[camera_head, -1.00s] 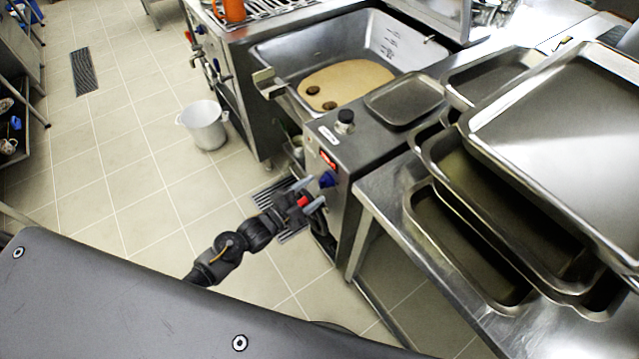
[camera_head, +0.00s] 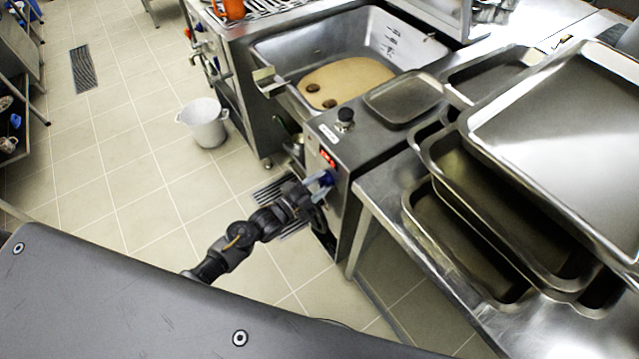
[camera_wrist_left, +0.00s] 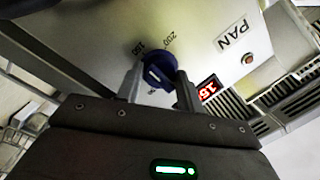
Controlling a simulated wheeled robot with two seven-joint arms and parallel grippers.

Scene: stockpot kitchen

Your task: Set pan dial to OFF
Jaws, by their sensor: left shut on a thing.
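The pan dial (camera_head: 328,178) is a blue knob on the front panel of the steel pan unit (camera_head: 352,150). In the left wrist view the blue dial (camera_wrist_left: 159,70) sits between the two fingers of my left gripper (camera_wrist_left: 160,88), on a panel (camera_wrist_left: 215,50) marked PAN, with 200 and another number printed beside the dial. My left gripper (camera_head: 318,188) is shut on the dial in the head view too. A red lit display (camera_wrist_left: 209,88) reads what looks like 15 and a further digit, partly cut. My right gripper is not in view.
The open pan (camera_head: 300,55) holds a tan layer with two brown pieces. Stacked steel trays (camera_head: 560,140) cover the counter at right.

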